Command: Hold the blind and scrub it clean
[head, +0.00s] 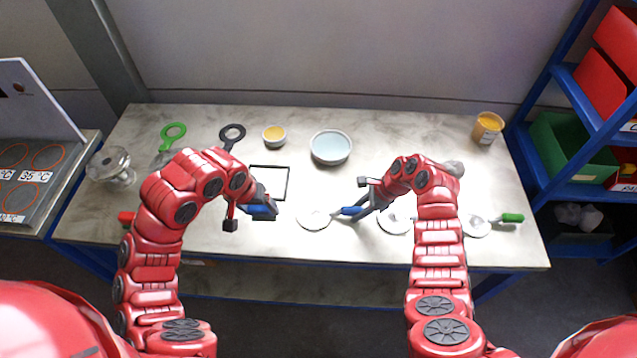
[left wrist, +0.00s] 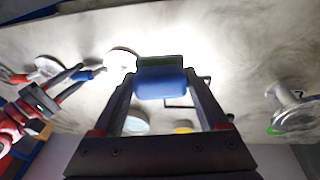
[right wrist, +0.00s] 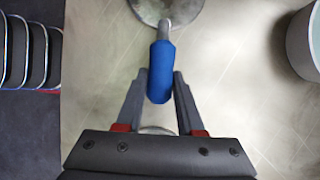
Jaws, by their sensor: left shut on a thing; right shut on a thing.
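The blind is a pale round disc (head: 313,218) with a blue handle (head: 351,211). My right gripper (head: 364,207) is shut on that handle, which also shows between its fingers in the right wrist view (right wrist: 160,75). The disc edge shows at the top there. Whether the disc touches the table I cannot tell. My left gripper (head: 257,207) is shut on a blue scrubbing pad (left wrist: 162,83) with a dark green layer on its far side. The pad is left of the disc in the head view, apart from it.
A bowl of pale blue liquid (head: 331,147), a small yellow-filled bowl (head: 274,135) and a black square outline (head: 269,182) lie behind. A glass vessel (head: 112,166) stands left. Other discs (head: 476,226) lie right. A yellow jar (head: 488,127) stands back right.

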